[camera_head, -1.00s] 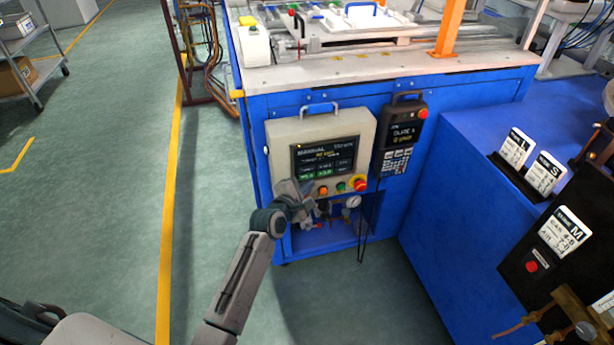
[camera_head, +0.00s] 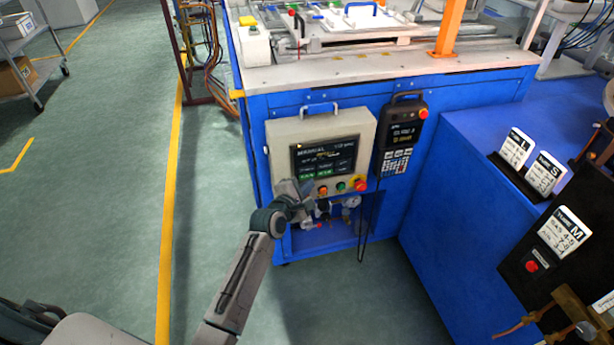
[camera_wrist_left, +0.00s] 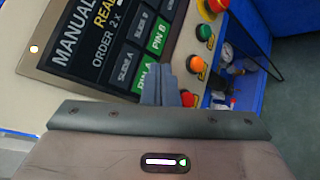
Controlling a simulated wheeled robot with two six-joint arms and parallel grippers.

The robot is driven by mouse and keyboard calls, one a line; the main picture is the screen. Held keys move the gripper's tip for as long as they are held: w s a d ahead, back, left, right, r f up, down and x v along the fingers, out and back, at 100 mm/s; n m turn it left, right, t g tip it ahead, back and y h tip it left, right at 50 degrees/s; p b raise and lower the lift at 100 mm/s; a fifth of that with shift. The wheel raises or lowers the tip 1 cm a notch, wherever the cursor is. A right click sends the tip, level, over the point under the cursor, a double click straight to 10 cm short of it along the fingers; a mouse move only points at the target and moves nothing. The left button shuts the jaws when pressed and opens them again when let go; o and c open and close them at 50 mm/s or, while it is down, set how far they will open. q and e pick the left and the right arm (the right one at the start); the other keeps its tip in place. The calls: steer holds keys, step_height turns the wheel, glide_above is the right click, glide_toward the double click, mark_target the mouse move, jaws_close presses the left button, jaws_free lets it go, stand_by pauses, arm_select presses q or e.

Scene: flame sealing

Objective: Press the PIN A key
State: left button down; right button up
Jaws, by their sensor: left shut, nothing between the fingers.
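The PIN A key (camera_wrist_left: 147,76) is a green key at the bottom of the control panel's dark touchscreen (camera_head: 325,156). In the left wrist view its label is partly covered by my left fingers. The green PIN B key (camera_wrist_left: 157,39) is beside it, with the dark SLIDE A (camera_wrist_left: 125,66) and SLIDE B (camera_wrist_left: 140,20) keys in the neighbouring row. My left gripper (camera_head: 309,186) is shut and empty, its tips (camera_wrist_left: 163,64) right at the edge of the PIN A key. I cannot tell whether they touch the screen. My right gripper is out of view.
Orange (camera_wrist_left: 194,64) and green (camera_wrist_left: 205,32) push buttons and a red emergency stop (camera_head: 360,183) sit close by the screen. A gauge and fittings are below the panel. A handheld pendant (camera_head: 397,135) hangs to the right. Open floor (camera_head: 90,200) lies left.

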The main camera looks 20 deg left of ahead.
arm_select(q)
steer(key=shift+w, duration=0.1)
steer(key=shift+w+a+p, duration=0.25)
steer(key=shift+w+p, duration=0.05)
stand_by(0.5)
